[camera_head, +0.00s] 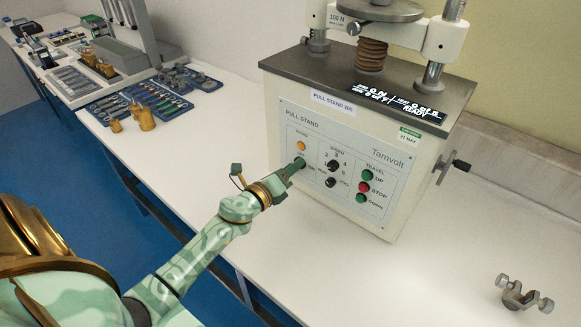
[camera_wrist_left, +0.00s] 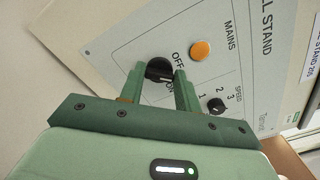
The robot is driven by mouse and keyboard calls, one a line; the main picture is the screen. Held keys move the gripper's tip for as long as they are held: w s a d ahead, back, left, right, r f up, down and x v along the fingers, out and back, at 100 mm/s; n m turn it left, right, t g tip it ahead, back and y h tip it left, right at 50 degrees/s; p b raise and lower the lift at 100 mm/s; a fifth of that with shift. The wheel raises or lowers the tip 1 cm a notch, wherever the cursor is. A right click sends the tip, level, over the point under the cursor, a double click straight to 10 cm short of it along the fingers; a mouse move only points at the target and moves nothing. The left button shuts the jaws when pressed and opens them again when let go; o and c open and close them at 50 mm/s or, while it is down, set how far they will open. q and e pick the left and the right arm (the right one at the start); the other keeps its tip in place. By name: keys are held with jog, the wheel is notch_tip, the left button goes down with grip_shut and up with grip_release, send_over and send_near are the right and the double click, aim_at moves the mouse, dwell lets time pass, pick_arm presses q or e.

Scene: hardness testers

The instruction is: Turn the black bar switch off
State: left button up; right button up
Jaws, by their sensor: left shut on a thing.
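The black bar switch (camera_wrist_left: 159,69) is a dark round knob under the MAINS label on the Pull Stand panel (camera_head: 330,135), with OFF and ON printed beside it. My left gripper (camera_wrist_left: 160,78) is shut on it, one green finger on each side, in the left wrist view. In the head view my left gripper (camera_head: 296,166) reaches the panel's left part and hides most of the switch. The orange mains lamp (camera_head: 301,147) sits just above it. The bar's exact angle is hard to tell. My right gripper is not in view.
The speed knob (camera_head: 333,165) and another black knob (camera_head: 330,182) are close to the right of the switch. Green and red travel buttons (camera_head: 364,187) are further right. The display (camera_head: 398,102) is lit and reads READY. A metal clamp (camera_head: 522,294) lies on the white bench at front right.

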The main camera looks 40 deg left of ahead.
pick_arm(q)
jog(key=n+p, duration=0.2)
jog(key=n, duration=0.5)
jog(key=shift+a+f+n+p, duration=0.1)
jog(key=shift+n+p, duration=0.25)
jog(key=shift+n, duration=0.35)
jog(key=o, duration=1)
jog(key=s, duration=0.5)
jog(key=s+a, duration=0.1)
jog(key=s, duration=0.5)
jog(key=s+p, duration=0.1)
jog(key=s, duration=0.4)
jog(key=shift+s+a, duration=0.15)
jog(key=shift+s, duration=0.05)
